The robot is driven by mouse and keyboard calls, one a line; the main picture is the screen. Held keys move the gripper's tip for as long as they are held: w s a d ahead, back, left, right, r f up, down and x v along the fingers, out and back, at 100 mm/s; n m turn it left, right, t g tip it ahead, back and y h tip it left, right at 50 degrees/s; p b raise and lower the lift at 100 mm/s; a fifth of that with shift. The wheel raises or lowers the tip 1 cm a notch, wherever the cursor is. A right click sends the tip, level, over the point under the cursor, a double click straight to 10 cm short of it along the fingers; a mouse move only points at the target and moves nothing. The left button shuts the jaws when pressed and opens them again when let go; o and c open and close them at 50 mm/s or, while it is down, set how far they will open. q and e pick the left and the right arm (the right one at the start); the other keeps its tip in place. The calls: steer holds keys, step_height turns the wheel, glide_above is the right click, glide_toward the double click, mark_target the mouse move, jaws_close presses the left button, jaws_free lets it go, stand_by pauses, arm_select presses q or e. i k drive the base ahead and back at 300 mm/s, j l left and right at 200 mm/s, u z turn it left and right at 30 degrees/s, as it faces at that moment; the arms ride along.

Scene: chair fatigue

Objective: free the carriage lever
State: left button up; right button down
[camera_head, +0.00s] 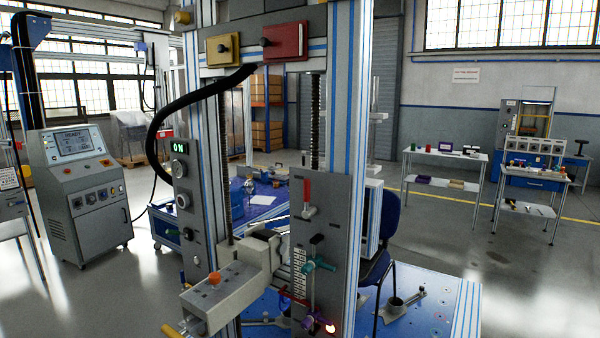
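The test rig stands close in front, with two blue-striped uprights (346,120) and dark threaded screws between them. A grey plate (338,215) on the right upright carries a red-handled lever (307,190), its handle pointing up. Below it is a teal-handled lever (318,265), lying roughly sideways, with a dark vertical rod beside it. I cannot tell which one is the carriage lever. A grey carriage block (222,292) with an orange knob (214,278) and a yellow handle sits low between the uprights. Neither of my grippers shows.
A blue chair (383,230) stands behind the right upright on the blue bed plate (420,305). A control cabinet (78,190) reading READY stands at the left. White tool tables (442,160) stand at the right. The grey floor right of the rig is open.

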mark_target(307, 196)
steer(key=i+j+z, duration=0.1)
steer(key=i+j, duration=0.15)
steer(key=i+j+z, duration=0.1)
steer(key=i+j, duration=0.15)
steer(key=j, duration=0.15)
steer(key=i+j+z, duration=0.1)
steer(key=i+j, duration=0.15)
steer(key=j, duration=0.15)
steer(key=i+j+z, duration=0.15)
steer(key=j, duration=0.2)
steer(key=i+j+z, duration=0.1)
steer(key=i+j, duration=0.15)
steer(key=j, duration=0.2)
